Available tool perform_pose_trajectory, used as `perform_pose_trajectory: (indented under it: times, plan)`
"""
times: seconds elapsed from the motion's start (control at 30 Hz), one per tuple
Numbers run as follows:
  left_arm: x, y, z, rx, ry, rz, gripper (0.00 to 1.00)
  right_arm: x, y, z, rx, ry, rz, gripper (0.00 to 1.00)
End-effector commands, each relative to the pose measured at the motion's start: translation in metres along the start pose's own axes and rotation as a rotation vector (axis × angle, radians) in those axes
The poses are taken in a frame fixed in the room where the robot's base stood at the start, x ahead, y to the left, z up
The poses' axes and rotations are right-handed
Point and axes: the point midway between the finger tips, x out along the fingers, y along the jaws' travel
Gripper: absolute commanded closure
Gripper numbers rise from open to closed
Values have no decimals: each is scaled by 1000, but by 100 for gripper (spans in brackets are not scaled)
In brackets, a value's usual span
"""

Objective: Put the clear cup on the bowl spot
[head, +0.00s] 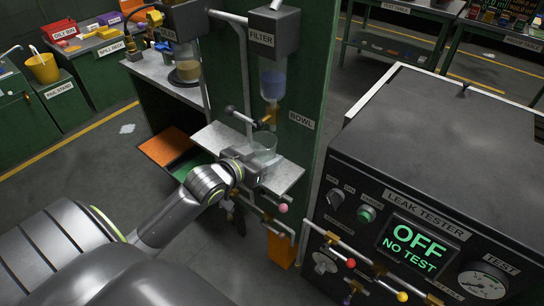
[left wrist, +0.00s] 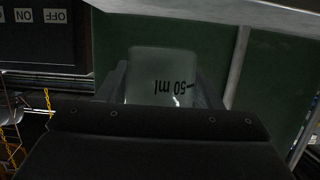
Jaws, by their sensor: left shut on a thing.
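The clear cup (head: 263,147) stands upright over the white shelf (head: 284,175) beneath the filter's blue bowl (head: 272,84), beside the green panel labelled BOWL. My left gripper (head: 252,160) is shut on the clear cup from the near side. I cannot tell whether the cup's base touches the shelf. My right gripper is not in view.
The leak tester (head: 430,190) stands close on the right, its screen reading OFF, NO TEST. A brass valve with a black-tipped lever (head: 240,116) sits just above the cup. Rods with coloured knobs (head: 283,208) stick out below the shelf.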

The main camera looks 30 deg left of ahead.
Motion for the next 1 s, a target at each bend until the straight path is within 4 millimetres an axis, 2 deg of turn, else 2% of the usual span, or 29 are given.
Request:
perform_pose_trajectory:
  times: [0.1,0.23,0.37,0.6,0.97,1.0]
  plan:
    - [21,0,-8,-2,3,0,63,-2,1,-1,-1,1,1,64]
    - [32,0,-11,-1,1,1,63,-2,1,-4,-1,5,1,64]
    - [36,0,-5,-2,-3,0,63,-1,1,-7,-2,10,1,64]
    - [45,0,23,-2,-1,0,63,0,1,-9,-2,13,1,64]
    - [46,0,27,0,0,0,63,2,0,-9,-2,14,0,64]
    - [46,0,26,0,0,0,37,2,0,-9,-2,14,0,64]
